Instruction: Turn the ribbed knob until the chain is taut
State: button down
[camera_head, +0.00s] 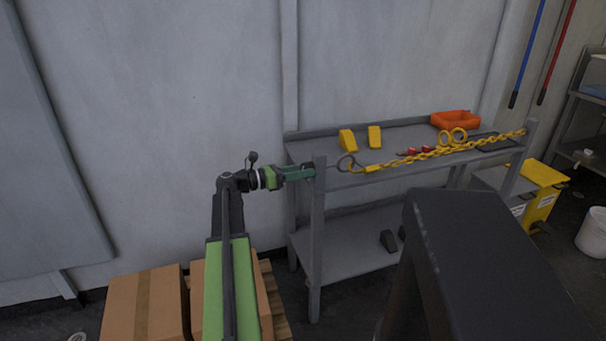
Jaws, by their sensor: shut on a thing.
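My gripper (308,172) is at the left front post of a grey metal shelf unit, pointing right. Its jaws are shut at the post on what appears to be the ribbed knob, which is hidden by the jaws and too small to make out. A grey ring (346,163) stands just right of the post. From its yellow hook, the yellow chain (430,153) runs along the shelf's front edge up to the right post. The chain looks nearly straight; I cannot tell whether a small sag is left in it.
On the grey shelf unit (345,262) are two yellow wedges (347,140) (375,136), an orange bin (455,119), yellow rings (453,137) and small red items (420,151). Cardboard boxes (140,305) stand below left.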

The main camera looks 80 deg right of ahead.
jog(key=m, duration=0.5)
jog(key=m, duration=1.5)
jog(key=m, duration=1.4)
jog(key=shift+m, duration=0.4)
